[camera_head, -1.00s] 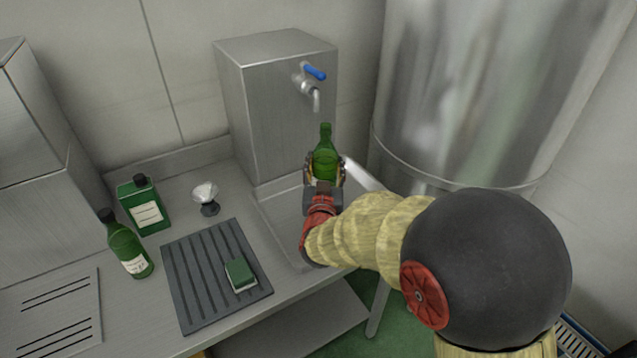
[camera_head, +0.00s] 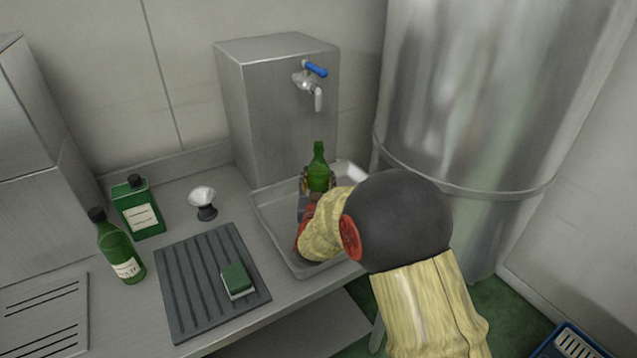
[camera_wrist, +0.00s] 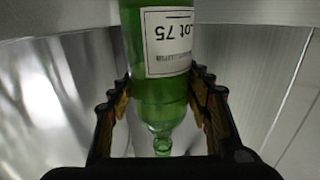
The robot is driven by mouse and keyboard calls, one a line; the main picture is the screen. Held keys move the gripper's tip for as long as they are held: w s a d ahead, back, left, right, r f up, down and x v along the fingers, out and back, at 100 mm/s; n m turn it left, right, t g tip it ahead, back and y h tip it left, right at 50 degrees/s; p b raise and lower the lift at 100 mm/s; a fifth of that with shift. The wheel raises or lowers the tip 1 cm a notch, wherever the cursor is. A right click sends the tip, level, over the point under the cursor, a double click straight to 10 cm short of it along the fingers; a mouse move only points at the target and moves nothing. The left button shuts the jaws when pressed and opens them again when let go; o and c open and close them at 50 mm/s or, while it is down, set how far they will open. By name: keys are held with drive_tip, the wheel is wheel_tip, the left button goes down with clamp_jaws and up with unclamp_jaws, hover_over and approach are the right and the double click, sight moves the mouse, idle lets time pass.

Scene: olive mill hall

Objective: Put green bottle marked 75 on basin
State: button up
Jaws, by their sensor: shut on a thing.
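The green bottle marked 75 (camera_head: 319,172) is upright in my gripper (camera_head: 318,184), at the basin (camera_head: 278,236) below the tap. In the wrist view the bottle (camera_wrist: 160,88) shows a white label reading "Lot 75", upside down in the picture, and my gripper (camera_wrist: 160,100) has its fingers on either side of the glass. My gripper is shut on it. My arm hides part of the basin and the bottle's lower part in the head view, so I cannot tell whether its base touches the basin.
A second green bottle (camera_head: 121,250), a square green bottle (camera_head: 138,210) and a white-topped brush (camera_head: 203,203) stand on the counter at left. A sponge (camera_head: 237,281) lies on the ribbed mat (camera_head: 190,290). The tap (camera_head: 312,85) juts out above the basin.

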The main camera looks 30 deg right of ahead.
drive_tip(key=shift+r, duration=0.15)
drive_tip(key=o, duration=1.5)
drive_tip(key=shift+f, duration=0.25)
drive_tip(key=shift+c, duration=0.2)
drive_tip(key=shift+o, duration=0.2)
